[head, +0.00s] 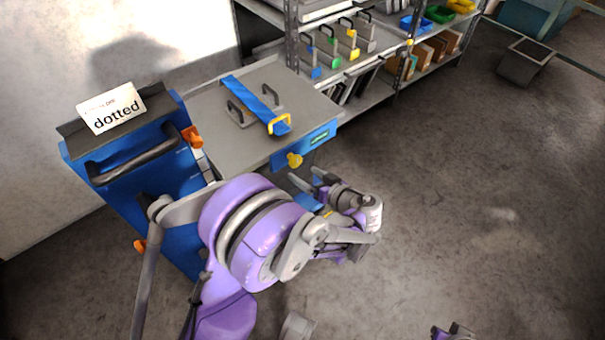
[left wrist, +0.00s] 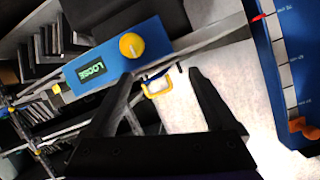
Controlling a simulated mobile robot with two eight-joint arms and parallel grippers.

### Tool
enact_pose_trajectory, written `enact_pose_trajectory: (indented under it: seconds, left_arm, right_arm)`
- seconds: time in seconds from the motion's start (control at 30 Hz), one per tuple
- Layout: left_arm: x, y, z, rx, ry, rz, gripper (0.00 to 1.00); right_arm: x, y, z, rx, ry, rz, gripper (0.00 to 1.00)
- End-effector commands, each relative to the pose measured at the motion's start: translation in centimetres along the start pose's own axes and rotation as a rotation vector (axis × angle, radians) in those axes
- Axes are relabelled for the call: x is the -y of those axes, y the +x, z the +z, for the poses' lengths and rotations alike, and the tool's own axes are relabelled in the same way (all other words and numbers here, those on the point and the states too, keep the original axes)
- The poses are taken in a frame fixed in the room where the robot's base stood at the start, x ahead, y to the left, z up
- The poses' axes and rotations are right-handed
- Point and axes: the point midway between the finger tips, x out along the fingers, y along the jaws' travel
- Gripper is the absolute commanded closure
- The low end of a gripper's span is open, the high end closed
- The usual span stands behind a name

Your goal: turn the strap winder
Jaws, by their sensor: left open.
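The strap winder is a yellow knob (head: 294,160) on the blue front panel (head: 316,143) of the grey table. In the left wrist view the knob (left wrist: 131,46) lies just past the left-hand fingertip, beside a display (left wrist: 93,69) reading LOOSE. The buckle (left wrist: 157,85) shows between the fingers in the wrist view. My left gripper (head: 304,177) is open and empty, in front of and below the knob, apart from it.
A blue cabinet (head: 178,166) with a dark handle and a card reading "dotted" (head: 112,108) stands left of the table (head: 210,110). Orange knobs stick out from its side. Shelves (head: 375,97) with handled plates and bins stand behind.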

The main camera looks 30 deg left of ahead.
Motion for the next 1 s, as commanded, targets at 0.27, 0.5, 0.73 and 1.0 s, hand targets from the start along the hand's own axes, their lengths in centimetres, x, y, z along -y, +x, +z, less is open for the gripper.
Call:
enact_pose_trajectory:
  seconds: [0.27,0.5,0.73,1.0]
  left_arm:
    - [-6.2,0.9,5.7,-0.302,-0.272,-0.049,0.10]
    - [-6.8,1.6,6.0,-0.366,-0.335,-0.048,0.10]
    - [-6.2,5.5,4.5,-0.364,-0.333,-0.051,0.10]
    - [-5.8,9.6,3.0,-0.363,-0.332,-0.048,0.10]
  right_arm:
    - [0.0,4.7,1.6,0.017,0.000,0.000,1.00]
    - [0.0,5.2,1.7,0.019,0.000,0.000,1.00]
    - [0.0,5.6,1.8,0.020,0.000,0.000,1.00]
    - [0.0,6.1,2.0,0.022,0.000,0.000,1.00]
